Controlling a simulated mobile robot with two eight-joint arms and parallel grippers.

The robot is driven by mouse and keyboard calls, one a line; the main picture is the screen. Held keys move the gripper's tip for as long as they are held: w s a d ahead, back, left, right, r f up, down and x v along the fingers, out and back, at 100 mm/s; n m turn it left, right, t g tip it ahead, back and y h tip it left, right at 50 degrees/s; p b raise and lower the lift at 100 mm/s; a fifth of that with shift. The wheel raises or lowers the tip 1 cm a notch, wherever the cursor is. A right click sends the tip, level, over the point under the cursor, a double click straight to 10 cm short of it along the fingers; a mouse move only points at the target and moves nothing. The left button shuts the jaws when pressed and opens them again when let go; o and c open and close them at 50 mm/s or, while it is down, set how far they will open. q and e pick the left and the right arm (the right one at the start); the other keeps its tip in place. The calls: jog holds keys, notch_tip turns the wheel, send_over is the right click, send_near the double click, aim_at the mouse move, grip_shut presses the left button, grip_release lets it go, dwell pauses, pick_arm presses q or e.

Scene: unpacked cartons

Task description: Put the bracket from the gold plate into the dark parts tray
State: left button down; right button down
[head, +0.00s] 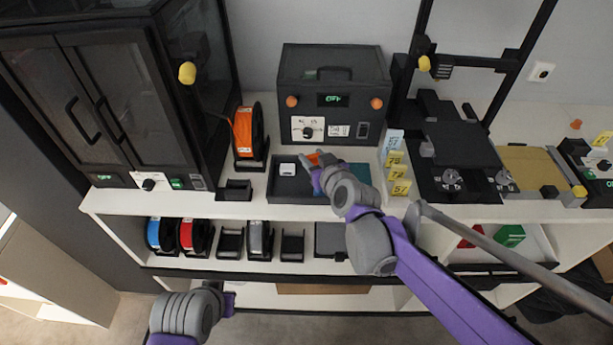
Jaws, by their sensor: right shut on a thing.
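The dark parts tray (290,190) sits on the white bench top, left of the middle, in front of a dark box-shaped unit. My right gripper (317,168) is over the tray, reaching in from the right. It is shut on a small orange part, the bracket (314,157), which is partly hidden by the gripper. I cannot tell whether the bracket touches the tray. The gold plate (530,168) is at the far right, and no bracket shows on it. My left gripper (229,302) is low in front of the shelves, too small and turned to tell open or shut.
A small white block (287,169) lies in the tray's left part, and a teal surface (357,174) shows at its right. An orange spool (249,133) stands left behind the tray. Yellow number tags (398,172) stand to its right. A black printer (455,150) stands beyond them.

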jog(key=shift+f+b, duration=0.35)
jog(key=shift+f, duration=2.65)
jog(key=shift+f, duration=0.15)
jog(key=c, duration=0.7)
grip_release()
jog(key=shift+r, duration=0.3)
jog(key=p+v, duration=0.1)
jog(key=v, duration=1.1)
jog(key=shift+d, duration=0.1)
jog(key=s+d+f+m+g+h, duration=0.2)
jog(key=s+d, duration=0.4)
jog(key=s, duration=0.4)
jog(key=s+d+f+m+g+h, duration=0.2)
jog(key=s+d+f+g, duration=0.3)
jog(key=s, duration=0.5)
notch_tip(320, 180, down, 2)
jog(key=shift+d+f+g+h, duration=0.15)
jog(key=shift+d+g+h, duration=0.25)
jog(key=shift+d, duration=0.8)
